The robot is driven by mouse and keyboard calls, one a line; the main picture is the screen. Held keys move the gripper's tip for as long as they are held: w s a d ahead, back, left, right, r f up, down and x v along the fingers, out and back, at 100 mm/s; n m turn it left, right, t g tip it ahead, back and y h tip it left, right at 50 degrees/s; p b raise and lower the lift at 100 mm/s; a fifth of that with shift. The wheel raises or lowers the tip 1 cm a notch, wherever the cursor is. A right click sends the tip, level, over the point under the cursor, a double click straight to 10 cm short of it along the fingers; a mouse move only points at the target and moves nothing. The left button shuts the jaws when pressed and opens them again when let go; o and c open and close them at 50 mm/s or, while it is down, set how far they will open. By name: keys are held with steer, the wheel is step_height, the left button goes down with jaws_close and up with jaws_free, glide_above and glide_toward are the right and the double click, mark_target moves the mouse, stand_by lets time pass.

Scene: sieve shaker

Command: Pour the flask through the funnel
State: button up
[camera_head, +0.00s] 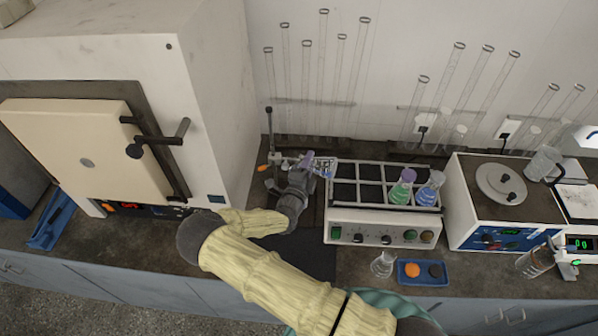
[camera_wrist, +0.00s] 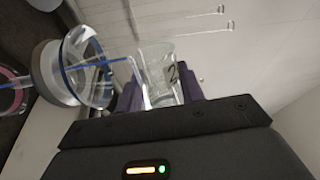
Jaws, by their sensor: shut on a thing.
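My gripper (camera_head: 318,165) is at the left end of the rack, next to the upright stand (camera_head: 270,135). In the wrist view its purple fingers (camera_wrist: 160,88) are shut on a clear glass vessel (camera_wrist: 157,70), which seems to be the flask. Its contents cannot be made out. Left of the fingers is a round, clear glass piece with a blue rim (camera_wrist: 88,68), possibly the funnel. The two glass pieces look close together, but I cannot tell whether they touch. In the head view the gripper hides most of this glassware.
A rack unit (camera_head: 384,212) holds a green flask (camera_head: 401,188) and a blue flask (camera_head: 429,190). A clear flask (camera_head: 383,264) and a blue tray (camera_head: 422,283) stand in front. A large oven (camera_head: 205,100) is close on the left; a white hotplate box (camera_head: 505,235) is right.

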steer(key=shift+a, duration=0.1)
steer(key=shift+d+r, duration=0.1)
steer(key=shift+d, duration=0.1)
steer(key=shift+s+a, duration=0.2)
steer(key=shift+a, duration=0.5)
steer(key=shift+d+f+m+b, duration=0.15)
steer(key=shift+f+m+b, duration=0.3)
steer(key=shift+m, duration=0.15)
steer(key=shift+s+d+r+m+p, duration=0.15)
steer(key=shift+r+m+p, duration=0.1)
steer(key=shift+r+m, duration=0.25)
steer(key=shift+w+d+r+m+p, duration=0.1)
steer(key=shift+r+m+p, duration=0.15)
steer(key=shift+m, duration=0.35)
steer(key=shift+d+r+m, duration=0.1)
steer(key=shift+r+m, duration=0.05)
steer(key=shift+m, duration=0.35)
steer(key=shift+d, duration=0.1)
